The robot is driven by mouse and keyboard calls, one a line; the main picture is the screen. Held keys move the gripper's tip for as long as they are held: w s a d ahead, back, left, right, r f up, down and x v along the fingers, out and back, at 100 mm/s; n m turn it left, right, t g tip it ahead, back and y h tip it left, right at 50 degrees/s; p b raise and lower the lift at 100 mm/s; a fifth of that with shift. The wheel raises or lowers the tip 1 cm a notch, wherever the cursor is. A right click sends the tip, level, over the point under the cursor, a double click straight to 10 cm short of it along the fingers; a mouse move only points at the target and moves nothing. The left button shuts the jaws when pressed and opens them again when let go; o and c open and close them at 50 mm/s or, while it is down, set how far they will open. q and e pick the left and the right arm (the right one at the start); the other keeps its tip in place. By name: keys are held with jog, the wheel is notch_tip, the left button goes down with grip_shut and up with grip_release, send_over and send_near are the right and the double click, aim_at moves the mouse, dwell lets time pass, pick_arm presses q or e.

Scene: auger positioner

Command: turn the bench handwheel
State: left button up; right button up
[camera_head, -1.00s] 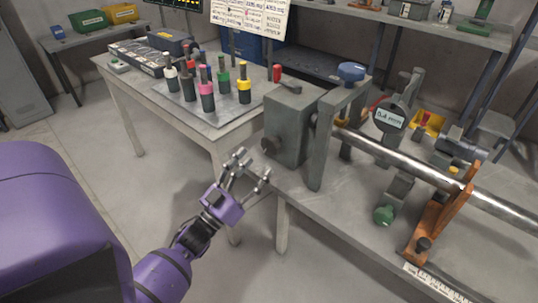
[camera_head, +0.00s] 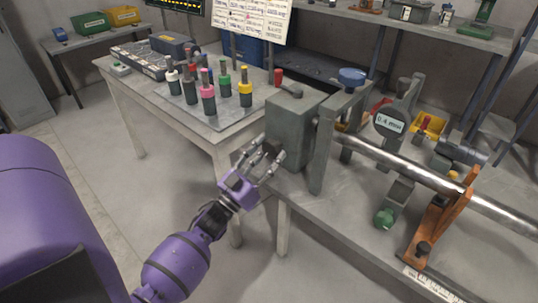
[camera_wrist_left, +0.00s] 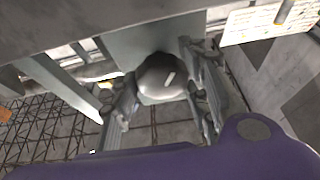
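The handwheel appears as a rounded dark grey wheel in the left wrist view (camera_wrist_left: 162,78), on the end face of the grey block (camera_head: 293,128) on the bench. In the head view it is mostly hidden behind my left gripper's fingers. My left gripper (camera_head: 266,150) is open at the left side of the block. In the left wrist view its fingers stand on both sides of the wheel, spread apart; I cannot tell whether they touch it. My right gripper is in neither view.
A long steel shaft (camera_head: 400,165) runs right from the block past a gauge (camera_head: 389,123) and an orange bracket (camera_head: 437,222). A blue knob (camera_head: 352,76) tops the block's post. Several coloured-top tools stand on a tray (camera_head: 215,120) on the table behind.

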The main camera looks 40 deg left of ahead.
pick_arm(q)
jog(key=shift+d, duration=0.1)
jog(key=shift+c, duration=0.9)
jog(key=shift+m, duration=0.4)
jog(key=shift+f+m+g+h+b, duration=0.15)
jog(key=shift+m+g+h+b, duration=0.15)
jog(key=shift+m+h, duration=1.1)
jog(key=shift+a+m+g+h, duration=0.1)
jog(key=shift+m+g+h, duration=0.25)
jog(key=shift+m, duration=0.85)
jog(key=shift+a+m+g+h, duration=0.15)
jog(key=shift+m+h, duration=0.3)
jog(key=shift+m, duration=1.05)
jog(key=o, duration=1.1)
jog(key=shift+s, duration=0.1)
jog(key=v, duration=1.2)
